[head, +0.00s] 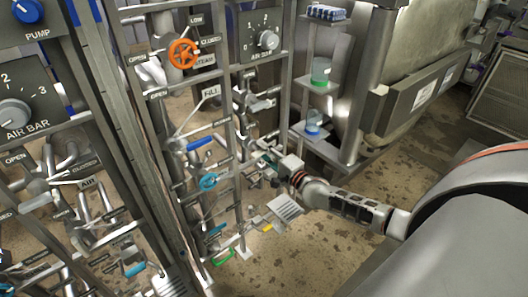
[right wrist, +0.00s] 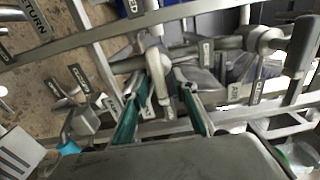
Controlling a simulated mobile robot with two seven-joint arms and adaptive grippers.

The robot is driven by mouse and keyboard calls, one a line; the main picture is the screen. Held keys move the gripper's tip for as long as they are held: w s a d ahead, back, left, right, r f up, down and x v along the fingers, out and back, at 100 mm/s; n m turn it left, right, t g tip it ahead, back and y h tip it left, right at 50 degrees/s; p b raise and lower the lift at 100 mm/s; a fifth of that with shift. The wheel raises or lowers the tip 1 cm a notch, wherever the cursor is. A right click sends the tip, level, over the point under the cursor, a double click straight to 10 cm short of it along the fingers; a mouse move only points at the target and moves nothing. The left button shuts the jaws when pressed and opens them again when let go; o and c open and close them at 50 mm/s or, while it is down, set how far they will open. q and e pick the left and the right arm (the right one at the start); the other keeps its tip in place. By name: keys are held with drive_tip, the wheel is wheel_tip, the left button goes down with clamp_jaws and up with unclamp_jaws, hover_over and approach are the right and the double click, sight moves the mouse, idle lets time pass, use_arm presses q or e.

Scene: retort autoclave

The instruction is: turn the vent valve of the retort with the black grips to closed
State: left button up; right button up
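My right gripper (head: 268,164) reaches in from the right to the pipework of the middle valve frame in the head view. In the right wrist view its teal-lined fingers (right wrist: 160,100) are apart, with a grey valve lever (right wrist: 158,70) between them. Gaps show beside the lever, so I cannot tell that either finger touches it. A dark-gripped lever (right wrist: 303,45) stands at the right edge of that view. I cannot read a vent label. My left gripper is not in view.
A shelf stand holds a green container (head: 321,71). A large metal vessel (head: 415,50) stands behind. Floor at lower middle is clear.

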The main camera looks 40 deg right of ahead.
drive_tip(key=shift+s+f, duration=0.1)
drive_tip(key=shift+s, duration=0.45)
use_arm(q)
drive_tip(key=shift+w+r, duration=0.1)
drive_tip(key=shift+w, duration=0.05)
use_arm(e)
drive_tip(key=s, duration=1.1)
drive_tip(key=shift+d, duration=0.45)
use_arm(q)
drive_tip(key=p, duration=0.1)
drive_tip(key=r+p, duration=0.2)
drive_tip(key=p, duration=0.1)
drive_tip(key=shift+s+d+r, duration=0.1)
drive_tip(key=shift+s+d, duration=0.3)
use_arm(e)
drive_tip(key=s+a+f+n+g, duration=0.2)
drive_tip(key=s+a+f+n, duration=0.2)
drive_tip(key=s+a+n, duration=0.3)
drive_tip(key=s+a+f+n+g+y, duration=0.1)
drive_tip(key=s+a+f+n+g, duration=0.2)
drive_tip(key=s+a+n, duration=0.4)
drive_tip(key=s+a+f+n+g, duration=0.2)
drive_tip(key=s+a+f+n, duration=0.3)
drive_tip(key=s+a+n, duration=0.2)
drive_tip(key=s+a, duration=0.2)
drive_tip(key=a, duration=0.2)
drive_tip(key=shift+s+f+n, duration=0.15)
drive_tip(key=shift+f+n, duration=0.15)
drive_tip(key=shift+f, duration=0.05)
